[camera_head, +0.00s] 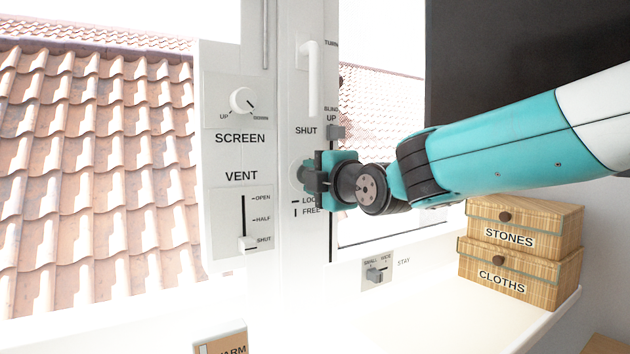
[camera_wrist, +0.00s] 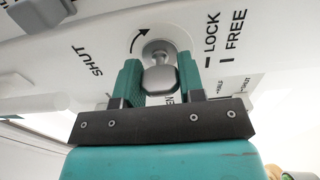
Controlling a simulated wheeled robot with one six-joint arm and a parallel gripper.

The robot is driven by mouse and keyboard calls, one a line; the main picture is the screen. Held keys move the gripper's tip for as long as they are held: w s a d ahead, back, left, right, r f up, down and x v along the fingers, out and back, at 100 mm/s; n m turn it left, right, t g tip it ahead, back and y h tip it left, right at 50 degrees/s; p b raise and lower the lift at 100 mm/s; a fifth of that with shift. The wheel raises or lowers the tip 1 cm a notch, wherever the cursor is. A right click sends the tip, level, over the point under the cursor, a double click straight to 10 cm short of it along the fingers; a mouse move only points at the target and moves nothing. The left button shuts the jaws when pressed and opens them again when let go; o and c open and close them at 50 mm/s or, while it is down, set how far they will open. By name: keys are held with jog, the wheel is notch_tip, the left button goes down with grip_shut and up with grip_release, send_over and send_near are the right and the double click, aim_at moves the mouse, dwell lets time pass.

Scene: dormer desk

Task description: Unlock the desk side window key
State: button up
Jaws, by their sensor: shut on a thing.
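The window key (camera_wrist: 161,78) is a grey metal knob on a round base on the white window frame, beside a curved arrow and the LOCK and FREE marks. My gripper (camera_wrist: 158,80) is shut on it, with one teal finger on each side in the wrist view. In the head view my gripper (camera_head: 318,178) reaches the frame from the right, just above the LOCK and FREE lines. It covers most of the key there. Which mark the key points to is hard to tell.
Left of the key is a panel with a SCREEN knob (camera_head: 242,101) and a VENT slider (camera_head: 249,243). A white window handle (camera_head: 311,75) is above. A STAY slider (camera_head: 376,275) sits lower right. The STONES box (camera_head: 525,222) stands on the CLOTHS box (camera_head: 520,273) at right.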

dwell(0.3)
jog(key=o, duration=0.9)
jog(key=b+v, duration=0.2)
jog(key=v, duration=1.5)
jog(key=shift+s+d+b, duration=0.2)
jog(key=shift+b, duration=0.2)
